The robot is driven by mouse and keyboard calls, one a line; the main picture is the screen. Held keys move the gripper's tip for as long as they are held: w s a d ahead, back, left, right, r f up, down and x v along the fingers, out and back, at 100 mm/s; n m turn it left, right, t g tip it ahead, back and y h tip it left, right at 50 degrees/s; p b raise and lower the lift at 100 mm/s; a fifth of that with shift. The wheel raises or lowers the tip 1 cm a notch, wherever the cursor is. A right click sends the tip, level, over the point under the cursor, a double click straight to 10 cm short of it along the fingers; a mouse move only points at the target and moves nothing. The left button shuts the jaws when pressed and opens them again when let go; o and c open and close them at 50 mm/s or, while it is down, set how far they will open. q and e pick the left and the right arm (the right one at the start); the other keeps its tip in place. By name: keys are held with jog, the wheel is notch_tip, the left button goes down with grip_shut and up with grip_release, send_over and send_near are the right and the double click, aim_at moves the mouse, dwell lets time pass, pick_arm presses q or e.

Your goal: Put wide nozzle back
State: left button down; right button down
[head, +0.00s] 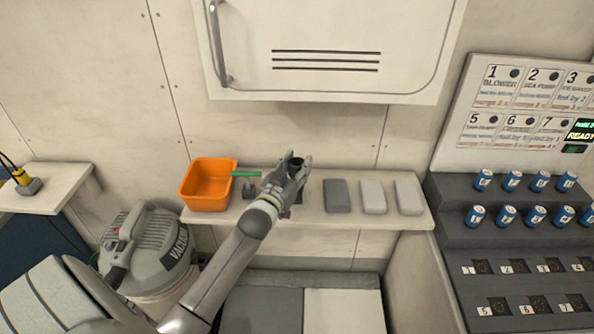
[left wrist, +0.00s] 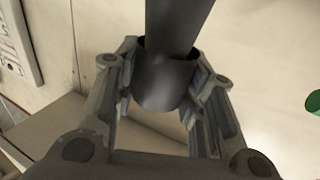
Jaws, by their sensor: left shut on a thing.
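My left gripper (head: 294,163) is over the back shelf, between the orange bin and the grey pads. It is shut on a dark grey tubular piece, which I take to be the wide nozzle (left wrist: 168,75). In the left wrist view the tube stands between the two fingers (left wrist: 165,92), with a narrower shaft passing out of the top of the picture. In the head view only a small dark part of it (head: 286,155) shows at the fingertips. The rest is hidden by the gripper or out of frame. My right gripper is not in view.
The wall shelf (head: 310,218) carries an orange bin (head: 196,201), a small dark fitting (head: 249,189), a green strip (head: 246,173) and three grey pads (head: 337,196). A cabinet (head: 325,55) overhangs it. A grey vacuum (head: 150,250) stands lower left; a battery rack (head: 510,240) is right.

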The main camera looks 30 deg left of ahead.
pick_arm(q)
jog(key=shift+f, duration=0.9)
jog(key=shift+s+f, duration=0.1)
jog(key=shift+f, duration=0.05)
jog(key=shift+f, duration=0.1)
jog(key=shift+f, duration=0.15)
jog(key=c, duration=0.9)
grip_release()
jog(key=shift+r, duration=0.2)
